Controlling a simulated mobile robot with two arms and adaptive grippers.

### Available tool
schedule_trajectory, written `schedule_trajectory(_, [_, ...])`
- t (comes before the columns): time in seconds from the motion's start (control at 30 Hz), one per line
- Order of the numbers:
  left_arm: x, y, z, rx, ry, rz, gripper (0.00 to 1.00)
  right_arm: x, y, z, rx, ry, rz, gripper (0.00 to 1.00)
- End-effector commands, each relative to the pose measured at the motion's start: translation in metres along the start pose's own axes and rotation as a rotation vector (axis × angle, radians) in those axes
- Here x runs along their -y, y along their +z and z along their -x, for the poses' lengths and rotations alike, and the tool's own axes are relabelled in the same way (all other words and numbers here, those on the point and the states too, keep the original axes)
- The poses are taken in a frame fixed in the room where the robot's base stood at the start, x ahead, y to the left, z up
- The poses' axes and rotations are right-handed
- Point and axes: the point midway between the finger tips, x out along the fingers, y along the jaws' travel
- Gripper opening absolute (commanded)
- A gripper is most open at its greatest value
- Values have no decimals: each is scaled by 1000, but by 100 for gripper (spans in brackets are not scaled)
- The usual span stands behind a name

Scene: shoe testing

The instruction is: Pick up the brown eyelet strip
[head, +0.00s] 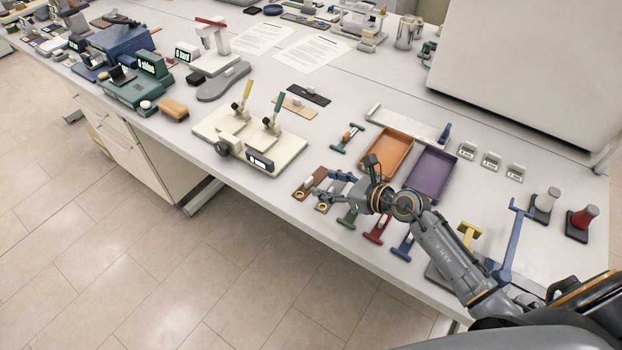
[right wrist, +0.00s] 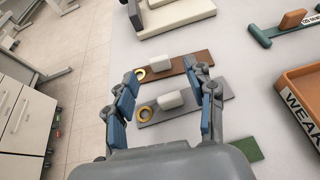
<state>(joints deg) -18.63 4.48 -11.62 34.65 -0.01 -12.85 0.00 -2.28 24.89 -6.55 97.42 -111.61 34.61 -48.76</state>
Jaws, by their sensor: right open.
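The brown eyelet strip (head: 305,190) lies flat near the table's front edge, with a gold ring at one end and a white block on it. In the right wrist view the brown strip (right wrist: 208,56) lies beyond a similar grey eyelet strip (right wrist: 217,92). My right gripper (head: 327,186) is open above the strips, and its fingers partly cover them in the head view. In the right wrist view the fingers of the right gripper (right wrist: 161,72) stand apart on either side of the white blocks, with nothing held. My left gripper is not in view.
An orange tray (head: 408,143) and a purple tray (head: 452,164) stand right of the strips. A cream fixture with upright levers (head: 285,157) stands to the left.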

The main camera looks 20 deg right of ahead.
Motion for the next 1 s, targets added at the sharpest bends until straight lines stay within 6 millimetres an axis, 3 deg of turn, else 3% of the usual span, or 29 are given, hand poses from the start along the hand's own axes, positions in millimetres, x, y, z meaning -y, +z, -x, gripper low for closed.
schedule_trajectory(0.1, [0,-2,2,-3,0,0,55,0,1,-10,1,0,-1,55])
schedule_trajectory(0.3, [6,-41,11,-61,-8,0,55,-3,3,-28,2,1,-5,55])
schedule_trajectory(0.4, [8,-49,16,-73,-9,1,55,-6,4,-43,2,2,-5,55])
schedule_trajectory(0.6, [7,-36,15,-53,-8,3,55,-5,1,-63,1,1,-1,55])
schedule_trajectory(0.83, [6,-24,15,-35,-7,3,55,-5,0,-64,1,1,0,55])
schedule_trajectory(1.0, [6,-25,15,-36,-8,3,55,-5,0,-64,1,1,0,22])
